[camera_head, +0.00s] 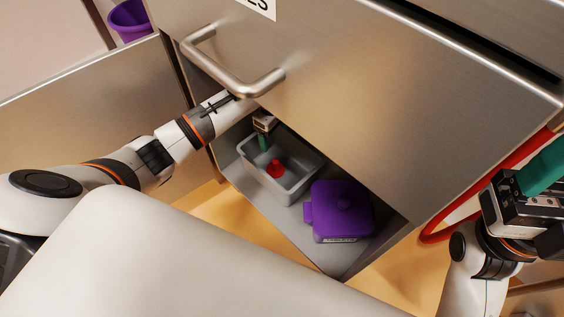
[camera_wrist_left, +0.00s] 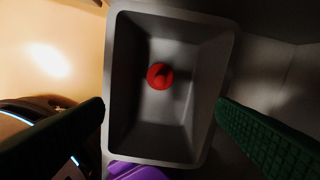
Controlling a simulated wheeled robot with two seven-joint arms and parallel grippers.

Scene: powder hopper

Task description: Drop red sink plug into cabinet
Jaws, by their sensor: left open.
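The red sink plug (camera_head: 276,169) lies inside a grey bin (camera_head: 295,194) on the cabinet's bottom shelf (camera_head: 330,262). In the left wrist view the plug (camera_wrist_left: 159,76) rests on the floor of the bin (camera_wrist_left: 118,118), apart from its walls. My left gripper (camera_head: 263,140) reaches into the cabinet (camera_head: 385,130) and is over the bin.
A purple lidded container (camera_head: 342,212) stands beside the bin on the shelf. A drawer front with a metal handle (camera_head: 232,80) overhangs the opening, close to my left arm. A purple bucket (camera_head: 130,20) is at the upper left.

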